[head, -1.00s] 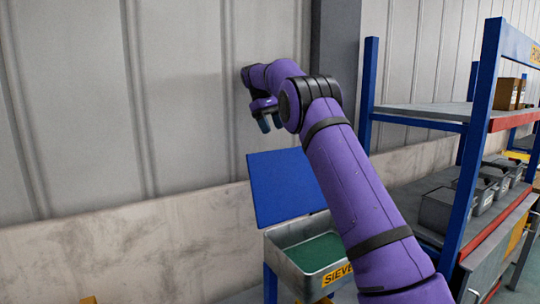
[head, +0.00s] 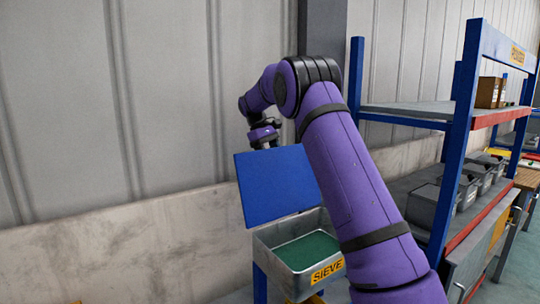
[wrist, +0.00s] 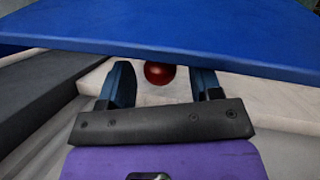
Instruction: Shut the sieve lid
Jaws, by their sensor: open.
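The blue sieve lid (head: 272,184) stands raised, tilted up at the back of the metal sieve box (head: 268,240), which has a green inside and a yellow SIEVE label. My gripper (head: 266,140) is at the lid's upper edge, with its fingertips partly hidden behind the lid in the head view. In the wrist view the two fingers of my gripper (wrist: 164,85) are apart with nothing gripped between them. The lid (wrist: 190,38) crosses the top of that view, beyond the fingertips. A dark red ball (wrist: 159,73) shows between the fingers; its attachment is unclear.
A blue shelf rack (head: 455,150) with grey bins (head: 425,204) stands close on the right of my arm. A corrugated wall with a pale lower band (head: 120,245) runs behind the sieve. The floor left of the sieve is mostly out of view.

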